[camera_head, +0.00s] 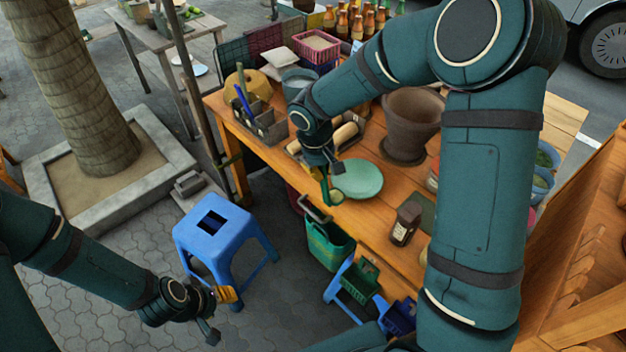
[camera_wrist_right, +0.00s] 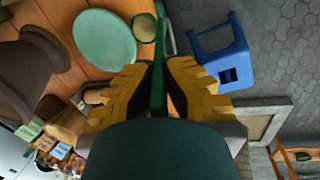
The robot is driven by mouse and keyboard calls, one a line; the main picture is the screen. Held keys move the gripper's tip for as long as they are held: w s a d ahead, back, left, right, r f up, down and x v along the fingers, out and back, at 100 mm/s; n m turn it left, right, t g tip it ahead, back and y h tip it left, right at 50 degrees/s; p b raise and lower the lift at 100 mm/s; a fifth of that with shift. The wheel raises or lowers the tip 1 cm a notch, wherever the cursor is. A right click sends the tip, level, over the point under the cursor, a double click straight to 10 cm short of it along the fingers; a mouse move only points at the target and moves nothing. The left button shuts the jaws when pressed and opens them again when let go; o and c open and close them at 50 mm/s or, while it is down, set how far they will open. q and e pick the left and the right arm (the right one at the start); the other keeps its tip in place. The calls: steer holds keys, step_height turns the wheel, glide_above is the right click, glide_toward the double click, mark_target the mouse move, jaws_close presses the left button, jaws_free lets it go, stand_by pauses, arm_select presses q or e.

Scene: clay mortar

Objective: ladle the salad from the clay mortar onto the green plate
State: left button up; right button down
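The brown clay mortar (camera_head: 408,125) stands on the wooden table; its inside is too dark to read, and its side shows in the right wrist view (camera_wrist_right: 25,75). The round green plate (camera_head: 360,180) lies flat at the table's near edge, and also shows in the right wrist view (camera_wrist_right: 103,38). My right gripper (camera_head: 326,184) is just left of the plate in the head view. Its yellow fingers (camera_wrist_right: 159,65) are shut on the ladle's green handle (camera_wrist_right: 158,85). A round pale ladle bowl (camera_wrist_right: 145,28) is beside the plate; its contents are unclear. My left gripper (camera_head: 222,312) hangs low, away from the table.
A blue stool (camera_head: 212,230) stands on the paving near my left gripper. A dark bottle (camera_head: 405,222) is right of the plate. A grey caddy (camera_head: 262,122) and several bottles (camera_head: 357,22) stand farther back. A green basket (camera_head: 328,243) is below the table edge.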

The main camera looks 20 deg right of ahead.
steer(key=w+d+r+n+t+y+p, duration=0.1)
steer(key=w+d+r+n, duration=0.15)
steer(key=d+n, duration=0.35)
steer(key=w+d+r+n+p, duration=0.15)
steer(key=d+r+n, duration=0.25)
steer(key=d, duration=0.5)
arm_select(q)
step_height(320, 180, down, 9)
steer(key=s+b, duration=0.2)
steer(key=b, duration=1)
steer(key=shift+s+d, duration=0.2)
steer(key=shift+d, duration=0.1)
arm_select(e)
steer(key=s+d+f+t+y, duration=0.2)
steer(key=d+f+t+y, duration=0.1)
steer(key=d+f+y, duration=0.2)
steer(key=s+d+f+m+t+y, duration=0.1)
steer(key=s+d+f+t+y, duration=0.2)
steer(key=d+f+y, duration=0.2)
steer(key=shift+s+d+f+y, duration=0.15)
steer(key=shift+s+d+y, duration=0.1)
steer(key=shift+d+y, duration=1.15)
arm_select(q)
steer(key=shift+r, duration=0.1)
arm_select(e)
steer(key=shift+d, duration=0.15)
